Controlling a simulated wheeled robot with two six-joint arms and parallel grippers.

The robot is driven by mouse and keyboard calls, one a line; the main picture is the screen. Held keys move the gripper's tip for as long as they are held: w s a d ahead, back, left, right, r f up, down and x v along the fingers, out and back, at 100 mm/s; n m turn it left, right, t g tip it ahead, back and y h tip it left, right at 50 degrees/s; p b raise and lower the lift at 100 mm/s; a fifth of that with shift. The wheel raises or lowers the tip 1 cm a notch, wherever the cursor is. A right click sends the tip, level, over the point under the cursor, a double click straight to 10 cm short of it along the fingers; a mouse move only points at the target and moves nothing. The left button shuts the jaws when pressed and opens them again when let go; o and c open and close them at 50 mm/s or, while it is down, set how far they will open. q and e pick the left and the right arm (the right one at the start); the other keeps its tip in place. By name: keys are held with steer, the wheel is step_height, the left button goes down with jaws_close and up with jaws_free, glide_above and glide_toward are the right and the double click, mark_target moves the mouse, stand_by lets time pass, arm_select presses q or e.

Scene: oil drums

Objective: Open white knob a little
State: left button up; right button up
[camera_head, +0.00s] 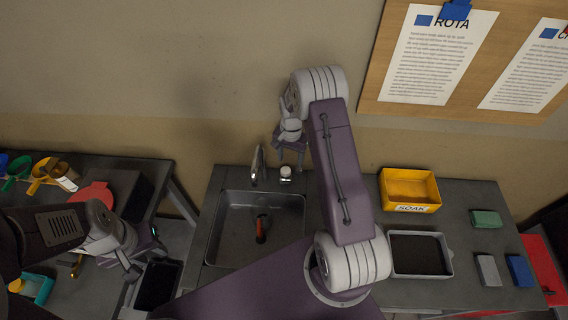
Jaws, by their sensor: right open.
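The white knob (286,171) is a small round cap on the back rim of the sink (225,255), just right of the metal tap (258,165). My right gripper (290,162) is open and points down above and behind the knob. Its fingers look spread to either side of the knob in the picture; I cannot tell whether they touch it. My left gripper (145,264) is low at the left, far from the knob, with its fingers apart and nothing seen between them.
An orange-and-black object (262,228) lies in the sink. A yellow SOAK box (409,188), a grey tray (420,254) and several coloured blocks stand on the right counter. The wall is close behind the tap. A dark bin (158,285) is below my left gripper.

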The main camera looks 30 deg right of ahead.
mark_target(286, 170)
step_height(286, 170, down, 4)
steer(key=shift+w+r+p, duration=0.15)
steer(key=shift+p, duration=0.5)
steer(key=f, duration=0.1)
steer(key=w+a+f, duration=0.1)
steer(key=w+f, duration=0.1)
steer(key=shift+w+a+f+p, duration=0.15)
steer(key=shift+a+f+p, duration=0.05)
steer(key=shift+a+p, duration=0.15)
steer(key=shift+f, duration=0.1)
steer(key=shift+s+d, duration=0.25)
steer(key=shift+s, duration=0.2)
steer(key=shift+s+d, duration=0.2)
steer(key=shift+s, duration=0.05)
steer(key=c, duration=1)
steer(key=shift+a, duration=0.1)
jaws_close()
arm_select(q)
steer(key=shift+w+a+r, duration=0.2)
steer(key=shift+w+r, duration=0.15)
steer(key=shift+r, duration=0.2)
steer(key=shift+w+a+r, duration=0.2)
steer(key=shift+w+r, duration=0.1)
steer(key=shift+r, duration=0.2)
arm_select(e)
steer(key=shift+a, duration=0.1)
